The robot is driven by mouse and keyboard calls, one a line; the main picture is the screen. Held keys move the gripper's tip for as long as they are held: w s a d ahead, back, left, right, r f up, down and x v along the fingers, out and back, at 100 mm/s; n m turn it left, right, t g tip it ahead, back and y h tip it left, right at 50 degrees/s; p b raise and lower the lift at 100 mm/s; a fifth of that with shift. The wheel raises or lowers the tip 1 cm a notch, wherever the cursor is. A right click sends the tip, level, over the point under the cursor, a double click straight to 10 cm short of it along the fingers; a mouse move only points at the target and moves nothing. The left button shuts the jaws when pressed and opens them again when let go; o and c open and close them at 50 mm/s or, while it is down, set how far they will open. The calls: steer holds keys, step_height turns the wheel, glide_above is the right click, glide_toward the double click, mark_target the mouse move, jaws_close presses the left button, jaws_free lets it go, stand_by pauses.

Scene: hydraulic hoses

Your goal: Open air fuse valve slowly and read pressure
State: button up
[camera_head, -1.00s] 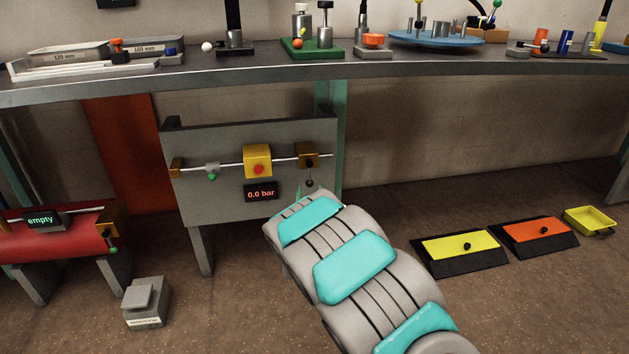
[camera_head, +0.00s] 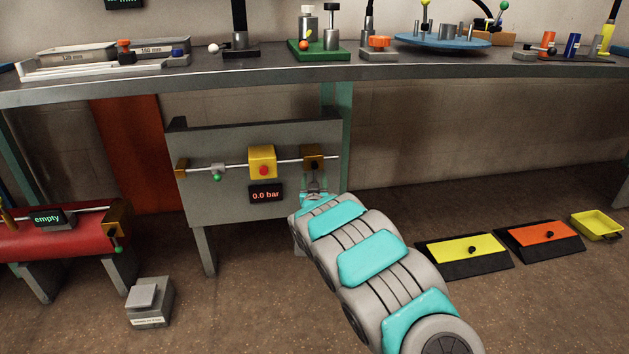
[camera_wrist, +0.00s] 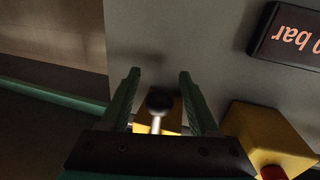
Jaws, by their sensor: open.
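A grey panel (camera_head: 235,200) under the bench carries a thin pipe, a yellow block with a red button (camera_head: 263,163), and a brass valve block (camera_head: 314,162) on the right. The pressure display (camera_head: 266,194) reads 0.0 bar; part of it shows upside down in the wrist view (camera_wrist: 292,38). A valve lever with a black ball knob (camera_wrist: 159,99) points out from the brass block. My gripper (camera_wrist: 159,82) is open, its fingers on either side of the knob with gaps visible.
A small valve with a green knob (camera_head: 217,178) is on the pipe's left. A red tank (camera_head: 70,246) with an "empty" display stands lower left. The bench (camera_head: 250,76) overhangs the panel. Yellow (camera_head: 467,247) and orange (camera_head: 540,236) pedals lie on the floor right.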

steer(key=shift+c, duration=0.4)
jaws_close()
stand_by(1.0)
